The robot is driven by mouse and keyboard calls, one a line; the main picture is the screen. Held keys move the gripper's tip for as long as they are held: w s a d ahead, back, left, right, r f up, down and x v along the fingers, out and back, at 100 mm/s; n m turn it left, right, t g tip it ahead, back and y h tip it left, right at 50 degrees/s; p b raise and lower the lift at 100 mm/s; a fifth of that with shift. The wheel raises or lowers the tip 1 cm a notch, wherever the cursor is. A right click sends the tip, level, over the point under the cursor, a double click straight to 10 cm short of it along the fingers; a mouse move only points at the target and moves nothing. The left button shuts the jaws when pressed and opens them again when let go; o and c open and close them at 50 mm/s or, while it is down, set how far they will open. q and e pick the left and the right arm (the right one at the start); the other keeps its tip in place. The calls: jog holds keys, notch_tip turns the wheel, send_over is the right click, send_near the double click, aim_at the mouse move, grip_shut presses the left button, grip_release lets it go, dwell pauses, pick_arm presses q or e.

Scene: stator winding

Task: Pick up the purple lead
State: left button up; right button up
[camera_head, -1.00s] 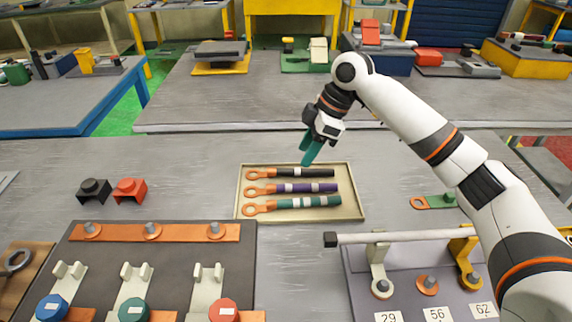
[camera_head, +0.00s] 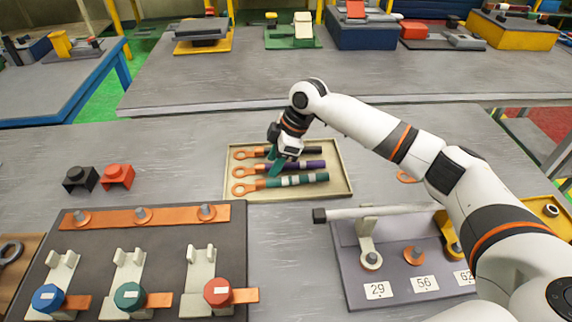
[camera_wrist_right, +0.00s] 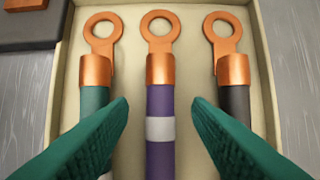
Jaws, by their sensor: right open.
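The purple lead (camera_head: 310,165) lies in a beige tray (camera_head: 341,190) between a black lead (camera_head: 308,151) and a green lead (camera_head: 312,178). Each lead has a copper ring end at the left in the head view. My right gripper (camera_head: 277,166) is low over the tray and covers part of the purple lead. In the right wrist view my open fingers (camera_wrist_right: 160,112) stand on either side of the purple lead (camera_wrist_right: 160,106), near its white band, with gaps on both sides. The green lead (camera_wrist_right: 94,100) and black lead (camera_wrist_right: 234,100) lie outside the fingers. My left gripper is not visible.
A dark board with several clamps and an orange bar (camera_head: 180,214) stands at the front left. A grey fixture with number labels (camera_head: 398,270) is at the front right. Black (camera_head: 80,180) and red (camera_head: 117,176) blocks sit left of the tray.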

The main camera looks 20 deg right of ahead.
jog(key=shift+a+f, duration=0.1)
jog(key=shift+f, duration=0.15)
grip_shut()
jog(key=shift+r, duration=0.15)
notch_tip(320, 180, up, 10)
dwell(0.4)
